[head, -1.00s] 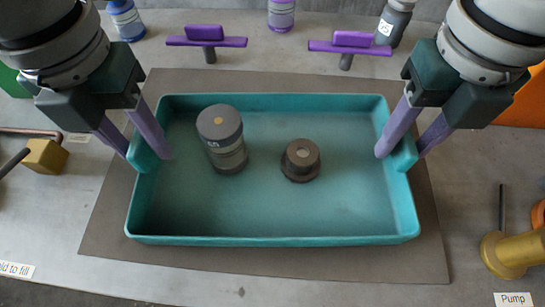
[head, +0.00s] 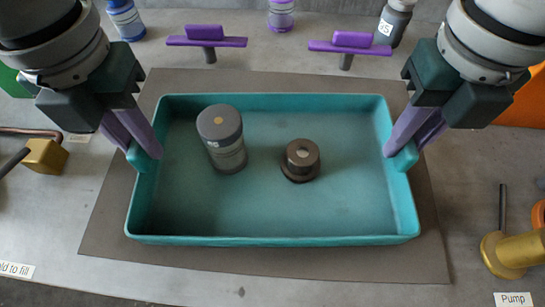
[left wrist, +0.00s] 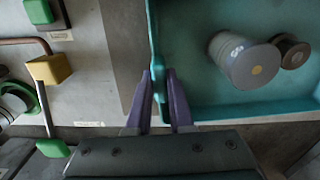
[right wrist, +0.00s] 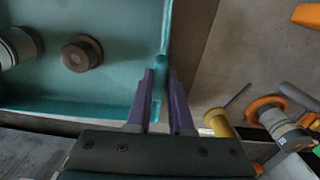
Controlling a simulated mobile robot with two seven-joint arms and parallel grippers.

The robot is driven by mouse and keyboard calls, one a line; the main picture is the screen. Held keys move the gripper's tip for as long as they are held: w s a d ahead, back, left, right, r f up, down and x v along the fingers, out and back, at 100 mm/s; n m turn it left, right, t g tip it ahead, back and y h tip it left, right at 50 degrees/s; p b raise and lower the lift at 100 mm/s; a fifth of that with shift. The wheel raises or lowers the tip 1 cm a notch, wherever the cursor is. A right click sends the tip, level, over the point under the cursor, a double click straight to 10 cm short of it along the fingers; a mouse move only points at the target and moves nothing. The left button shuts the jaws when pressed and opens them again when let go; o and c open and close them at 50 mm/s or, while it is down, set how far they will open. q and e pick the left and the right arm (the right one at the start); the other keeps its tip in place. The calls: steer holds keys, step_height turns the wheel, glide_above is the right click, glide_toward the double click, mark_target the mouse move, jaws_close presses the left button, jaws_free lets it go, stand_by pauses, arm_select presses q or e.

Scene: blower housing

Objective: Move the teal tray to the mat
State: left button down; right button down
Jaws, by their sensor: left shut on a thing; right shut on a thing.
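The teal tray (head: 270,239) lies over the brown-grey mat (head: 260,262), with mat showing on all sides of it. A grey-capped bottle (head: 222,140) and a dark round flanged part (head: 300,160) stand inside it. My left gripper (head: 145,158) is shut on the tray's left side; the left wrist view shows its purple fingers (left wrist: 160,98) on both sides of the tab. My right gripper (head: 402,156) is shut on the tray's right side, and the right wrist view shows its fingers (right wrist: 161,98) around the rim tab. I cannot tell whether the tray touches the mat.
Two purple T-shaped handles (head: 207,40) (head: 350,45) stand behind the mat, near several bottles (head: 126,20). A brass block (head: 45,156) is at the left. A brass pump part (head: 510,250) stands at the right. The table front is mostly clear.

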arm_select(q)
steer(key=shift+r, duration=0.1)
arm_select(e)
steer(key=shift+r, duration=0.1)
stand_by(0.6)
